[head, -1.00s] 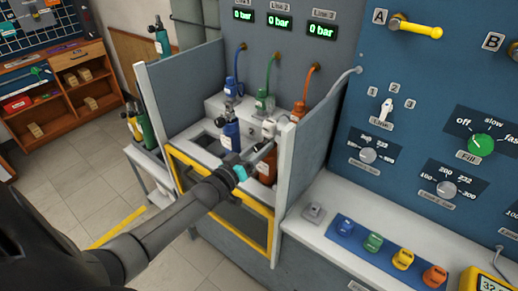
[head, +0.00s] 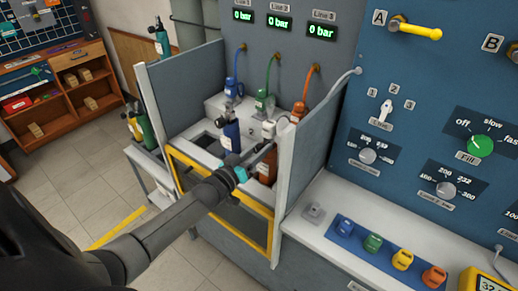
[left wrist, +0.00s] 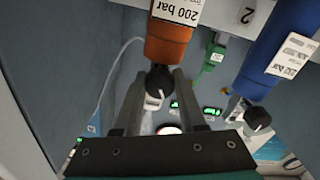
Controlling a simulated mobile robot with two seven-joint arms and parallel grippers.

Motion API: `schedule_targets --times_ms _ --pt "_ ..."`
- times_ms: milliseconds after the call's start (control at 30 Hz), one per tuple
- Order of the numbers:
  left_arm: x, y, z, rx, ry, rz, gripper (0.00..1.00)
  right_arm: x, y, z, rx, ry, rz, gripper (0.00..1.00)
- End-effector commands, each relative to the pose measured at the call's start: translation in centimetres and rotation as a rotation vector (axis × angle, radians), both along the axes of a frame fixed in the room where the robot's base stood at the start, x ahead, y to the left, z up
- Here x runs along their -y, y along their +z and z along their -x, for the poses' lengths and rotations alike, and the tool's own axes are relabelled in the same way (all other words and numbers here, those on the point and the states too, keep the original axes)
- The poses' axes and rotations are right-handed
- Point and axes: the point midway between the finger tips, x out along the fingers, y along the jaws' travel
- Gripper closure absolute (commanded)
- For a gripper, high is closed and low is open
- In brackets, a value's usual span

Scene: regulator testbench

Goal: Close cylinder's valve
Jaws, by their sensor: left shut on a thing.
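An orange cylinder (head: 267,168) labelled 200 bar stands in the yellow-framed bay in the head view, partly hidden by my left gripper (head: 262,150). In the left wrist view the orange cylinder (left wrist: 168,42) appears upside down, with a black valve knob (left wrist: 159,82) at its end. My left gripper (left wrist: 156,105) has its two fingers on either side of this knob and is shut on it. A blue cylinder (head: 231,135) stands to the left in the same bay; it also shows in the left wrist view (left wrist: 275,50) with its own black knob. My right gripper is not in view.
Grey side panels (head: 327,120) flank the bay. Blue, green and orange hoses hang at the back under displays (head: 279,22) reading 0 bar. A control panel (head: 440,90) with knobs and a shelf of coloured caps (head: 373,243) lie to the right.

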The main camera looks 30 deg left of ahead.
Motion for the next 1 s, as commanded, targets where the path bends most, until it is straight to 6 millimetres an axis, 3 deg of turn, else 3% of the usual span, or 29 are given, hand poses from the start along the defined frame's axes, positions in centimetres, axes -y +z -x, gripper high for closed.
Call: schedule_targets --times_ms 600,1000 --pt "0.05 -0.03 0.01 0.033 0.001 -0.437 1.0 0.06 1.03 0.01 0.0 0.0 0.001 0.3" --pt "0.08 -0.03 0.01 0.043 0.0 -0.554 1.0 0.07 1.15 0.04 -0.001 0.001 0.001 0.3"
